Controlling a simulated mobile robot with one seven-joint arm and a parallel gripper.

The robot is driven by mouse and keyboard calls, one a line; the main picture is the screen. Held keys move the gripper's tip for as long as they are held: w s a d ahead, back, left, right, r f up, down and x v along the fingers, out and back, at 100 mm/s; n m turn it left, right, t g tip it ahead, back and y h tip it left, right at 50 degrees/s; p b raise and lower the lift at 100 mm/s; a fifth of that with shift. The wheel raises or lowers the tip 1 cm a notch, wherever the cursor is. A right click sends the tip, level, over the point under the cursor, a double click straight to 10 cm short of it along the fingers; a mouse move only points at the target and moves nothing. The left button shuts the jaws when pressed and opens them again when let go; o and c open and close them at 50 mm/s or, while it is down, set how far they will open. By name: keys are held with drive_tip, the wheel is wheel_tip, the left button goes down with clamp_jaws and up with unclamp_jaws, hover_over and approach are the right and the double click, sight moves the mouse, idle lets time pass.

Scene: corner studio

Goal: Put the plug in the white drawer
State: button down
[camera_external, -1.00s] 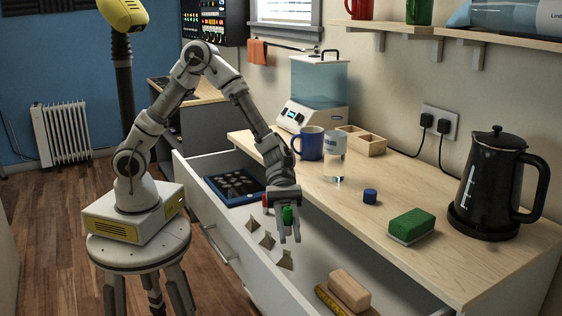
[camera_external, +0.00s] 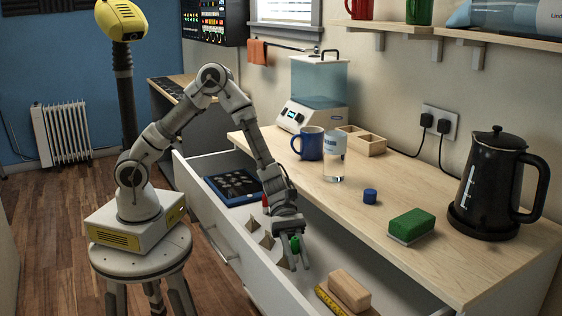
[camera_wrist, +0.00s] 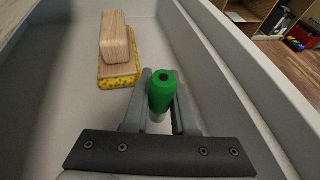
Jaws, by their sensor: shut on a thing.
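The green plug (camera_external: 295,243) is held between the fingers of my gripper (camera_external: 294,262), which points down over the open white drawer (camera_external: 233,221). In the wrist view the plug (camera_wrist: 162,88) has a round green top with a small dark hole, and its pale lower part is partly hidden between the fingers of my gripper (camera_wrist: 158,112). The drawer's floor and walls (camera_wrist: 215,60) surround it in that view. I cannot tell whether the plug touches the drawer floor.
In the drawer lie a wooden block (camera_external: 349,290) on a yellow piece (camera_external: 328,300), small brown pyramids (camera_external: 266,241), and a blue tray (camera_external: 216,187). A red thing (camera_external: 265,200) is partly hidden by my arm.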

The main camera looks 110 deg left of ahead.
drive_tip(key=shift+f, duration=0.6)
drive_tip(key=shift+f+b, duration=0.45)
drive_tip(key=shift+f, duration=0.1)
drive_tip(key=shift+f, duration=0.1)
drive_tip(key=c, duration=0.7)
unclamp_jaws()
